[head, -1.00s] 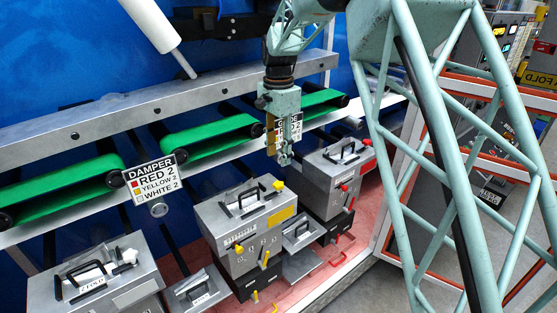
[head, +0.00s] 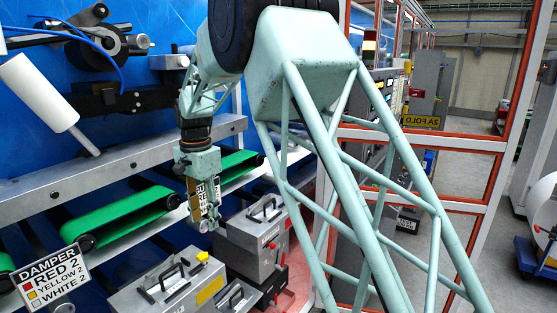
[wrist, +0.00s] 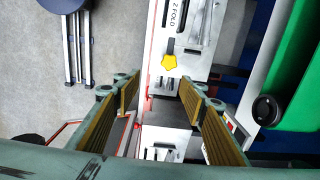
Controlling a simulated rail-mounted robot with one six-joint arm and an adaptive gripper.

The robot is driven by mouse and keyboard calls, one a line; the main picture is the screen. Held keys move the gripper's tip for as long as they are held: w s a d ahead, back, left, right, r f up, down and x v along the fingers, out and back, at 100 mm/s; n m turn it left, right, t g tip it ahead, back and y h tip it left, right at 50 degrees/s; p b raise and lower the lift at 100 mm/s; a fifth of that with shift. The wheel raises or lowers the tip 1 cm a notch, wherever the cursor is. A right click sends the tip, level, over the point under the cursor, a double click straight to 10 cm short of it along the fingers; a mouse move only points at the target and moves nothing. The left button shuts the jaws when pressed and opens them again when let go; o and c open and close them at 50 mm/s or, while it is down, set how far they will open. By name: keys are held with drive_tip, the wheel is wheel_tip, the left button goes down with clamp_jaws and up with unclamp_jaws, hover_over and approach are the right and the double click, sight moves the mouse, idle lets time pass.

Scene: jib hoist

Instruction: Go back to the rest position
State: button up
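My gripper (head: 205,218) hangs pointing down in front of the conveyor rail, above and left of a grey box with red knobs (head: 255,238). In the wrist view my gripper (wrist: 155,98) shows two fingers with ribbed yellow-brown pads, wide apart, with nothing between them. Below the opening, at a distance, lie a grey unit marked Z FOLD (wrist: 182,22) and a yellow knob (wrist: 169,61). A sign partly hidden by the gripper shows in the head view; its text is not fully readable.
Green conveyor belts (head: 118,217) run along the grey rail (head: 110,178). A sign reading DAMPER (head: 50,280) hangs at lower left. Red-framed cabinets (head: 470,140) stand at right, with open floor beyond.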

drive_tip(key=s+d+r+n+t+b, duration=0.1)
drive_tip(key=s+d+r, duration=0.45)
drive_tip(key=d, duration=0.45)
drive_tip(key=s+d+r+n+b, duration=0.1)
drive_tip(key=s+d+r+b, duration=0.1)
drive_tip(key=s+d+r, duration=0.6)
drive_tip(key=s+d+r+n+t+b, duration=0.1)
drive_tip(key=s+d+r, duration=0.3)
drive_tip(key=d, duration=0.8)
drive_tip(key=s+d+f+n+b, duration=0.1)
drive_tip(key=s+d, duration=0.4)
drive_tip(key=s, duration=0.3)
drive_tip(key=s+d+f+n+b, duration=0.1)
drive_tip(key=s+d, duration=0.4)
drive_tip(key=s, duration=0.3)
drive_tip(key=s+d+f+t+b, duration=0.1)
drive_tip(key=s+d+f, duration=0.2)
drive_tip(key=s, duration=0.5)
drive_tip(key=s+d+f+n, duration=0.1)
drive_tip(key=s+d+f, duration=0.1)
drive_tip(key=s, duration=0.7)
drive_tip(key=shift+d+f+n+t+b, duration=0.3)
drive_tip(key=shift+d+f+t+b, duration=0.1)
drive_tip(key=shift+f, duration=0.45)
